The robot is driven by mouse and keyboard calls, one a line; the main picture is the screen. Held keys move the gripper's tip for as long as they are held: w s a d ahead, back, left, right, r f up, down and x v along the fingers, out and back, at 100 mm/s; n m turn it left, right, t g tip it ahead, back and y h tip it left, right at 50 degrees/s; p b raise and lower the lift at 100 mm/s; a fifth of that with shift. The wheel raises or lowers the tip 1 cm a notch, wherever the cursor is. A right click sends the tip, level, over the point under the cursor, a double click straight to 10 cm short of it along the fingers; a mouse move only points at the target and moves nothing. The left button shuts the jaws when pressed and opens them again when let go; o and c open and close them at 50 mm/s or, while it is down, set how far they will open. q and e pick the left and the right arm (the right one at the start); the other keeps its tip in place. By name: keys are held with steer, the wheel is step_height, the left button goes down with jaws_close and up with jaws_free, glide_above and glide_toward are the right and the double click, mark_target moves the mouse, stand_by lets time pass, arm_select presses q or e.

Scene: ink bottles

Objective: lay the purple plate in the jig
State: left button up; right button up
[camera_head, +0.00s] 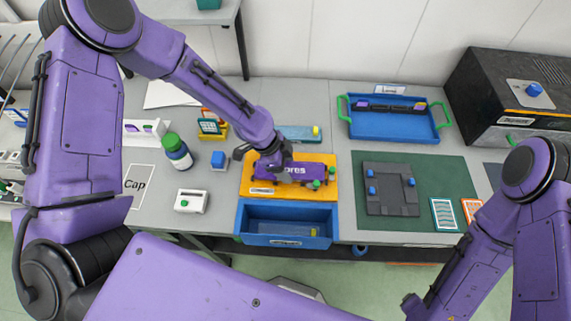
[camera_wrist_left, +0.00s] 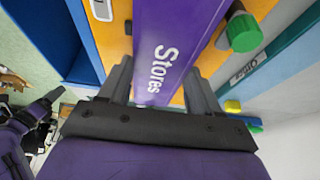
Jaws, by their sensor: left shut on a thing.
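The purple plate (camera_head: 298,171), lettered "Stores", is over the orange board (camera_head: 247,186) at the middle of the bench. Green knobs (camera_head: 317,184) show at its right end. My left gripper (camera_head: 276,168) is shut on the plate near its left part. In the left wrist view the plate (camera_wrist_left: 170,45) runs between the two fingers of that gripper (camera_wrist_left: 160,88). I cannot tell whether the plate touches the board. The dark grey jig (camera_head: 391,196), with blue knobs, lies on the green mat (camera_head: 440,176) to the right. My right gripper (camera_head: 412,303) is low at the right, its jaws unclear.
A blue bin (camera_head: 286,208) is in front of the orange board. A blue tray (camera_head: 388,127) with green handles stands behind the mat. Two small cards (camera_head: 444,214) lie right of the jig. A green-capped bottle (camera_head: 178,152) and a dark oven-like box (camera_head: 515,95) stand at the sides.

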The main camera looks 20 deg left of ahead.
arm_select(q)
steer(key=shift+f, duration=0.25)
stand_by(0.4)
steer(key=o, duration=1.5)
steer(key=shift+r+p, duration=1.3)
steer(key=shift+r, duration=0.35)
step_height(320, 180, up, 2)
steer(key=shift+r, duration=1.35)
